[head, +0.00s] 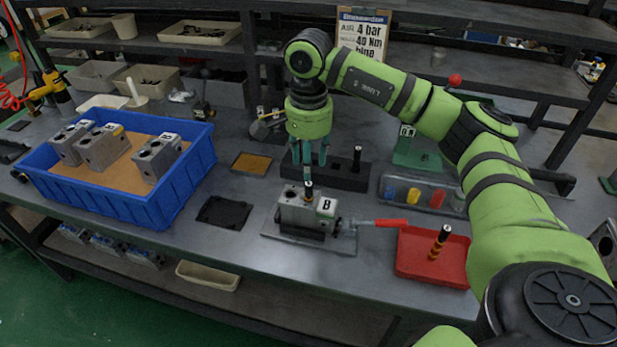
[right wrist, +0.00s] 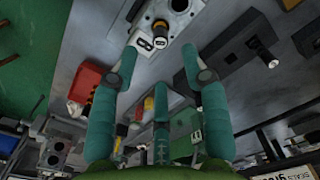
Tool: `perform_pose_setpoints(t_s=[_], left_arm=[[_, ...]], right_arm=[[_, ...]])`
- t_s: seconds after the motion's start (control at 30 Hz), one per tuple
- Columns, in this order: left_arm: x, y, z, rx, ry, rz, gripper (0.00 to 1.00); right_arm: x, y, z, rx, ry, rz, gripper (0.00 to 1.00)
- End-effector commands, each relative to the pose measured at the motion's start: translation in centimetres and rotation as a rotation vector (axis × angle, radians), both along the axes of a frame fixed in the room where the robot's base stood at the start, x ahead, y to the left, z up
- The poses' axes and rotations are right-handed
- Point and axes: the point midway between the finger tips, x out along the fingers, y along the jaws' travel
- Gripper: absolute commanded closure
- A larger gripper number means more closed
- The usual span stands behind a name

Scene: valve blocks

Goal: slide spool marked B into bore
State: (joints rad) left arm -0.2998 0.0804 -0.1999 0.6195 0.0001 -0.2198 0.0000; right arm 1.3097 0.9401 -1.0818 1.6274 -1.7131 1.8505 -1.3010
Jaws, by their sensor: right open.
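The grey valve block (head: 296,213) with a white label marked B stands on a plate at the bench's front middle; it also shows at the top of the right wrist view (right wrist: 178,12). A dark spool (head: 308,190) stands upright at the block's top, its lower part hidden in the bore. Its dark end also shows in the right wrist view (right wrist: 160,28). My left gripper is out of view.
A black rack (head: 330,177) behind the block holds another upright spool (head: 357,158). A red tray (head: 420,262) with a spool (head: 440,240) and a red-handled lever (head: 390,223) lie right. A blue crate (head: 120,205) with several blocks stands left. A dark mat (head: 223,212) lies between.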

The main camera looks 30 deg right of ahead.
Motion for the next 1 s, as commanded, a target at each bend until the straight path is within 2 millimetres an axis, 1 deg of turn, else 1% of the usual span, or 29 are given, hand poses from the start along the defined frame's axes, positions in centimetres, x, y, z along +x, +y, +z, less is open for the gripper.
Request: perform_pose_setpoints(t_s=[0.03,0.1,0.2,0.3,0.87,0.93,1.0], left_arm=[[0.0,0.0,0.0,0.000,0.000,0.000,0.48],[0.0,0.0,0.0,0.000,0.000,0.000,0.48],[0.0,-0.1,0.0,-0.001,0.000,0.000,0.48],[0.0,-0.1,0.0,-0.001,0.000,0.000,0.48],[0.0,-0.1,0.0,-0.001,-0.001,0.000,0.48],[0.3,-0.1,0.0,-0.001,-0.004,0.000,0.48],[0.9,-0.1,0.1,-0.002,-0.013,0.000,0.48]], right_arm=[[0.1,0.0,1.0,0.001,-0.003,0.001,0.54],[0.1,0.0,1.9,0.001,-0.003,0.000,0.54],[0.0,0.0,2.8,0.000,-0.001,0.000,0.54],[0.0,0.0,3.2,0.001,0.001,0.000,0.54],[0.0,0.0,3.2,0.000,0.001,0.000,0.54],[0.0,0.0,3.2,0.000,0.001,0.000,0.54],[0.0,0.0,3.2,0.000,0.001,-0.001,0.54]])
